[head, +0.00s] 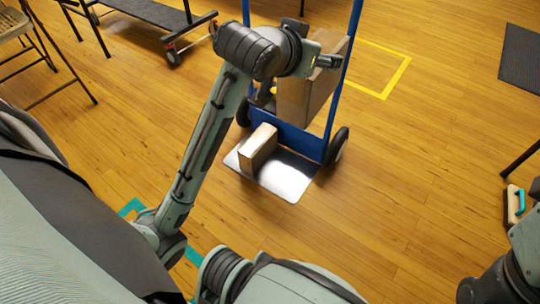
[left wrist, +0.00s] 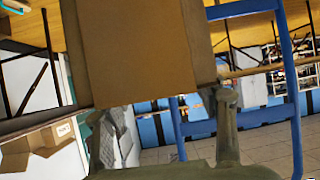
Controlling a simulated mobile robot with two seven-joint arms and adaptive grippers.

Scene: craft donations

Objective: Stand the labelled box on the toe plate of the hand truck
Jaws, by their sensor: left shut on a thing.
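My left gripper (head: 322,62) is shut on a large brown cardboard box (head: 300,95), between the rails of the blue hand truck (head: 300,138) in the head view. In the left wrist view the box (left wrist: 140,50) fills the upper middle, with a finger (left wrist: 228,125) at its lower right. No label shows on its visible faces. I cannot tell whether it touches the truck. The silver toe plate (head: 292,178) lies on the floor, with a smaller tan box (head: 258,147) on its left part. My right gripper is not visible; only part of that arm shows.
A dark wheeled flat cart (head: 160,12) and a folding chair (head: 15,25) are at upper left. Yellow tape (head: 398,78) marks the floor behind the truck. A teal-handled item (head: 515,203) is at right. Open wooden floor lies right of the truck.

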